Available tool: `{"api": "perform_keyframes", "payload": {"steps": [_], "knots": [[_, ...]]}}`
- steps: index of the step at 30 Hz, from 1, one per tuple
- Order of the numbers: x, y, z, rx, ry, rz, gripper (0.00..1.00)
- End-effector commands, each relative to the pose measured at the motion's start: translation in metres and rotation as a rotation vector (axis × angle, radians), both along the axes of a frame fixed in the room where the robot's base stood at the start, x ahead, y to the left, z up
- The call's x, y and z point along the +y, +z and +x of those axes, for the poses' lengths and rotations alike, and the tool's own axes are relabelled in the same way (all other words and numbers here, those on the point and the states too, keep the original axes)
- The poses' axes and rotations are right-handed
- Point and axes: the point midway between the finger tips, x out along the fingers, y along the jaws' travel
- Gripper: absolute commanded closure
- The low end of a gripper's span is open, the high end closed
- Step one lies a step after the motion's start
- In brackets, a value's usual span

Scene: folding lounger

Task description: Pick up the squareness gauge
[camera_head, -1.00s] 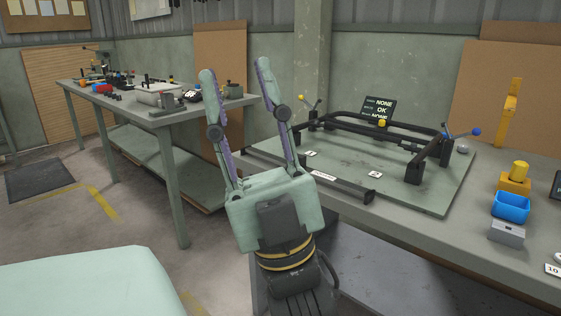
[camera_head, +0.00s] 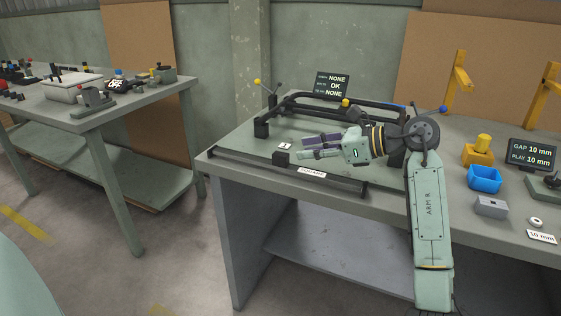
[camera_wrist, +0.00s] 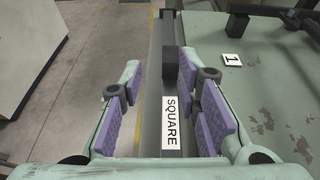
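The squareness gauge appears to be the long dark bar with a white SQUARE label (camera_head: 335,180) along the front edge of the bench fixture. It also shows in the wrist view (camera_wrist: 153,95), running away from the camera, with a black block (camera_wrist: 168,62) standing on it. My gripper (camera_head: 308,147) is open and empty, with its fingers pointing left over the fixture near the bar. In the wrist view the fingers with purple pads (camera_wrist: 160,80) lie on either side of the bar and label. I cannot tell how far above the bar they are.
The fixture plate (camera_head: 240,139) carries a black tube frame (camera_head: 300,97) behind my gripper. A screen (camera_head: 331,84) stands behind it. A yellow part (camera_head: 478,150), blue bin (camera_head: 484,179) and grey block (camera_head: 491,206) stand at right. Another bench (camera_head: 130,105) is at left.

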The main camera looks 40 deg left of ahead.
Motion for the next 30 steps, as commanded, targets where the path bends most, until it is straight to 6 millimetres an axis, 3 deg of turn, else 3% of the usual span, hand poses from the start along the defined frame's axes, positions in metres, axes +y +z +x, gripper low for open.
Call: {"api": "perform_keyframes", "payload": {"steps": [3, 24, 30], "knots": [[-0.003, -0.012, 0.011, -0.013, -0.021, -0.050, 0.70], [0.077, -0.047, -0.006, -0.012, -0.021, -0.051, 0.70], [0.086, -0.053, -0.007, -0.013, -0.024, -0.049, 0.70]]}}
